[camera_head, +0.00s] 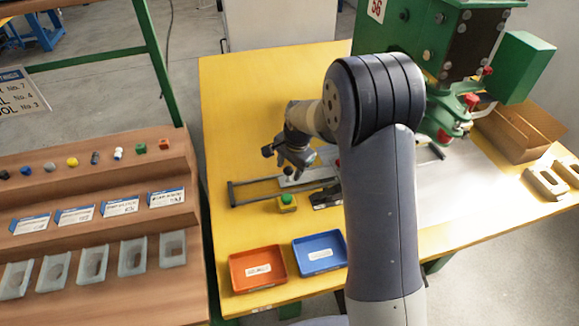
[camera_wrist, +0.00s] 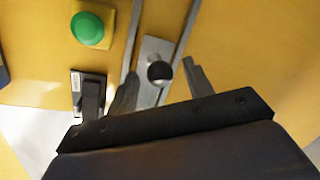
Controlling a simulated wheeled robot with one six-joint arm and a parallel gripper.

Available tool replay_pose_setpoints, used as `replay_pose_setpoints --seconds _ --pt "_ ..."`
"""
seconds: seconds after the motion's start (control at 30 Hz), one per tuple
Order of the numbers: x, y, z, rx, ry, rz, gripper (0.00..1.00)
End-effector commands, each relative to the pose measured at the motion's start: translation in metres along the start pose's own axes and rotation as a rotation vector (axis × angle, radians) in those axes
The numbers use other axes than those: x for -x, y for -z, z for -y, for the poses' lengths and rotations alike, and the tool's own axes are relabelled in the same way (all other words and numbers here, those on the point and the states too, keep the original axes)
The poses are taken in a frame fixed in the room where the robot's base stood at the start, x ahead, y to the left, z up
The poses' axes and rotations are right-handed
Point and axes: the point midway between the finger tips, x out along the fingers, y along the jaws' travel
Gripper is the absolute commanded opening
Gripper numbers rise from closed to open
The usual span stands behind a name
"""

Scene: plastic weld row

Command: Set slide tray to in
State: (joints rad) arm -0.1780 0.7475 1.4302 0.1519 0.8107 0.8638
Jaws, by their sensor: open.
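The slide tray shows in the wrist view as a narrow silver plate (camera_wrist: 152,49) with a round black knob (camera_wrist: 159,72), lying between two metal rails. In the head view its plate (camera_head: 305,179) is on the yellow table, partly covered by my arm. My gripper (camera_head: 284,160) is over the knob end of the tray, at the left part of the rails. In the wrist view the two fingers of my gripper (camera_wrist: 160,84) are apart, one on each side of the knob. I see gaps beside the knob; whether the fingertips are level with it I cannot tell.
A green button on a yellow box (camera_head: 287,202) and a black latch-like part (camera_head: 326,196) stand close in front of the rails. A red tray (camera_head: 258,284) and a blue tray (camera_head: 338,262) are at the table's front. The green press (camera_head: 424,38) stands behind my arm.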

Motion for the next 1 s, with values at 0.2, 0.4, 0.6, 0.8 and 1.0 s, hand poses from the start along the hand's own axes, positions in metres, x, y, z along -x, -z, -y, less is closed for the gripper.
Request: replay_pose_setpoints --seconds 0.2,0.4,0.6,0.8,1.0 --pt "-0.0006 -0.0001 0.0 0.0 0.0 0.0 0.49" --pt "-0.0003 -0.0001 0.0001 0.0 0.0 0.0 0.34" --pt "-0.0002 -0.0001 0.0001 0.0 0.0 0.0 0.18" --pt "-0.0001 -0.0001 0.0001 0.0 0.0 0.0 0.02" --pt "-0.0001 -0.0001 0.0001 0.0 0.0 0.0 0.0"
